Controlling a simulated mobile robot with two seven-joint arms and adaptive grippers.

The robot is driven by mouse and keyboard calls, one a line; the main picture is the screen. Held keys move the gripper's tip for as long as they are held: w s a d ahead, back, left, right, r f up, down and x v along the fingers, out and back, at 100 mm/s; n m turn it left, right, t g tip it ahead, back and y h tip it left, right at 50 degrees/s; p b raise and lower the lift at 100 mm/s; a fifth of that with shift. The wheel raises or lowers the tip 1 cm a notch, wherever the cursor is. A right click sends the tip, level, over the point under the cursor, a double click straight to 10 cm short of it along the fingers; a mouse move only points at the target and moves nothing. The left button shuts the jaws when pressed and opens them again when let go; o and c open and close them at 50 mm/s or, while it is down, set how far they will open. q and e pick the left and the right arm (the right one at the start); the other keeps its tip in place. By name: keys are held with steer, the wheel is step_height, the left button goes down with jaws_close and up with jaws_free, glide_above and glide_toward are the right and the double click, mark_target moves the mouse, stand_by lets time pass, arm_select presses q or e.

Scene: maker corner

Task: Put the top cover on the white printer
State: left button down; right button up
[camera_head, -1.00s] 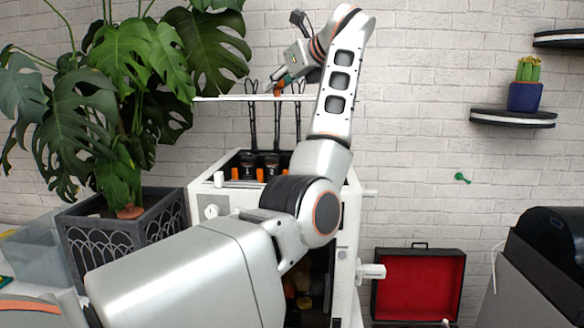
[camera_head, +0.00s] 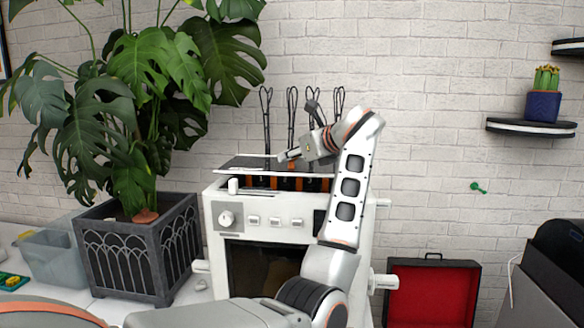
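The white printer (camera_head: 282,236) stands against the brick wall, with a dial and buttons on its front. The top cover (camera_head: 246,163) is a thin grey plate with a pale front edge, low over the printer's open top. Orange and dark parts show in the gap beneath its front edge. My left gripper (camera_head: 288,158) is at the cover's upper side and appears shut on it; the fingertips are small and partly hidden. Whether the cover touches the printer's rim is unclear. My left arm hides the printer's right front. My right gripper is not in view.
Black cable loops (camera_head: 291,112) rise behind the cover. A potted plant (camera_head: 140,245) stands close on the printer's left, its leaves reaching near the cover. An open red-lined case (camera_head: 430,294) is at right. A wall shelf (camera_head: 530,127) holds a cactus.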

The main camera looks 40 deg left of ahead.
mark_target(293, 166)
arm_select(q)
steer(key=shift+f, duration=1.7)
steer(key=c, duration=1.7)
jaws_free()
steer(key=shift+f, duration=0.1)
